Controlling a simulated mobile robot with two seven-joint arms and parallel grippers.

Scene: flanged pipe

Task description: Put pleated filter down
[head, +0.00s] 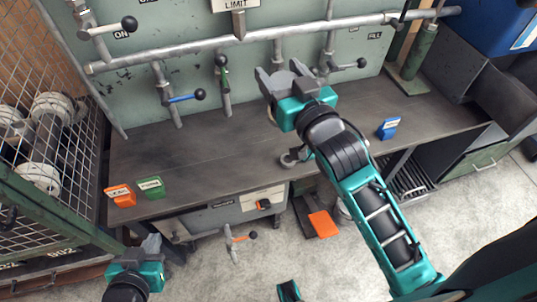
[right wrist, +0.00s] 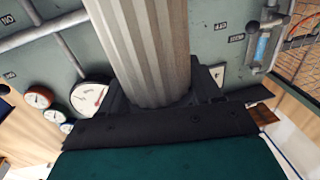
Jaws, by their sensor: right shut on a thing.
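The pleated filter (right wrist: 148,45) is a pale, ribbed cylinder. In the right wrist view it rises from between the dark jaws of my right gripper (right wrist: 165,105), which is shut on it. In the head view my right gripper (head: 284,76) is over the back of the grey bench (head: 210,155), in front of the green panel; I cannot make out the filter there. My left gripper (head: 150,247) is low at the left, in front of the bench edge. Its fingertips are small, and I cannot tell whether they are apart.
An orange sign (head: 120,195) and a green sign (head: 150,187) stand at the bench's left end, a blue sign (head: 388,128) at its right. Pipes with valve levers (head: 187,97) run along the panel. A wire cage (head: 50,130) stands left. The left-middle bench top is clear.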

